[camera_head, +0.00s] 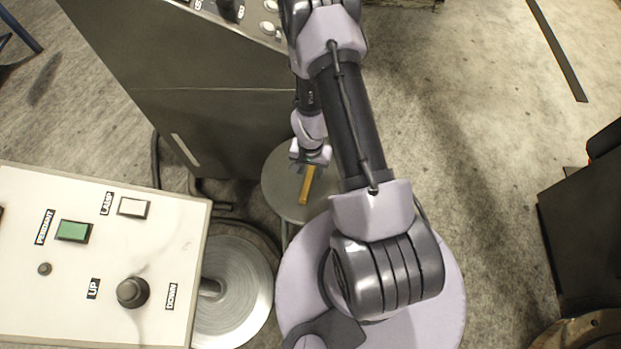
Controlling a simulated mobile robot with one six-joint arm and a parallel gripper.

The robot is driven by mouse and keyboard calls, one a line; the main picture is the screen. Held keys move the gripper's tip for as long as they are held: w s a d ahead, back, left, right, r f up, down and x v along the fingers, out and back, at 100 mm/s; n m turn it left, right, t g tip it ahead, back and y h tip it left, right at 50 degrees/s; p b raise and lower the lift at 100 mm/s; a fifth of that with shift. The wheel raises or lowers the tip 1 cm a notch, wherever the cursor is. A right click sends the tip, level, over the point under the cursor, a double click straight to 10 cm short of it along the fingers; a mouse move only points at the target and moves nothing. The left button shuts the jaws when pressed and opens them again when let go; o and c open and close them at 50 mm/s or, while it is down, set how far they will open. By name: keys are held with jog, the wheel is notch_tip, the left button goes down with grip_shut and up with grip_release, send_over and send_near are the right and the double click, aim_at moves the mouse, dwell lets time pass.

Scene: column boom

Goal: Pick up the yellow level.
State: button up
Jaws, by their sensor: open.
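The yellow level (306,187) is a narrow yellow bar on a round grey stool-like top (281,181), in the middle of the head view. My gripper (311,163) is over the far end of the level, seen from above. The gripper body hides that end of the level. The fingertips are hardly visible, and I cannot tell how high they are above the level or whether they touch it. My arm covers part of the round top's right side.
A white control box (95,265) with a green button and a black knob fills the lower left. A large dark console (190,100) stands at the upper left beside the round top. A dark box-like object (585,225) is at the right edge. The floor at upper right is mostly clear.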

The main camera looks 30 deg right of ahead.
grip_shut()
jog(key=shift+r+p, duration=0.1)
jog(key=shift+p, duration=0.25)
